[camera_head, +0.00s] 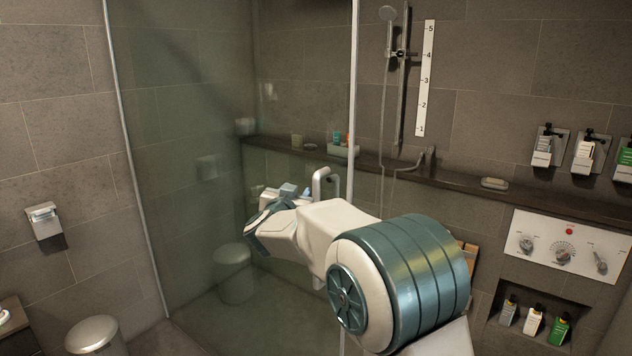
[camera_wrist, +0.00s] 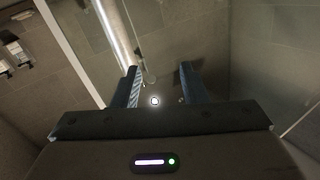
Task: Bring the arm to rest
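My arm (camera_head: 340,235) reaches up and away from the lower right of the head view, bent in front of the glass shower screen (camera_head: 185,130). The far end of the arm is partly hidden behind its own links, so the fingertips are not clear there. In the wrist view my gripper (camera_wrist: 160,78) has its two dark fingers spread apart. Nothing shows held between them. A small bright round spot (camera_wrist: 154,101) shows between the fingers.
A dark ledge (camera_head: 460,181) runs along the tiled wall with a soap dish (camera_head: 494,184) on it. A control panel (camera_head: 566,246) with knobs sits above a niche of bottles (camera_head: 533,320). A bin (camera_head: 96,336) stands at lower left. A shower rail (camera_head: 402,75) is on the back wall.

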